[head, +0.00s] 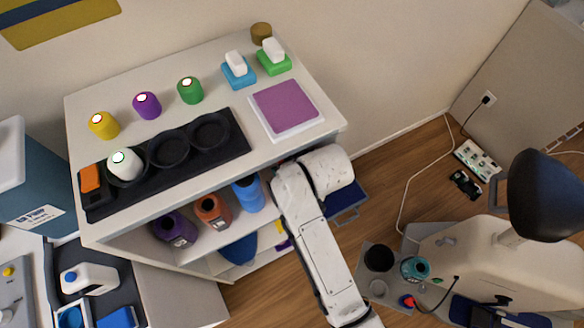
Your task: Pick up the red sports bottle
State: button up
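An orange-red bottle (212,211) stands on the open upper shelf under the cabinet top, between a purple bottle (175,229) and a blue bottle (248,194). It is the only reddish bottle I can make out; its upper part lies near the shadow of the cabinet top. My white arm comes up from the bottom edge and bends beside the cabinet's front right corner, right of the blue bottle. My gripper does not show, so I cannot tell where its fingers are or whether they hold anything.
The white cabinet top (225,85) holds a black tray (226,150) with round wells, a purple pad (287,107) and several small coloured containers. A dark blue tray (345,204) lies low beyond my arm. A cable and power strip (477,159) lie on the wooden floor at right.

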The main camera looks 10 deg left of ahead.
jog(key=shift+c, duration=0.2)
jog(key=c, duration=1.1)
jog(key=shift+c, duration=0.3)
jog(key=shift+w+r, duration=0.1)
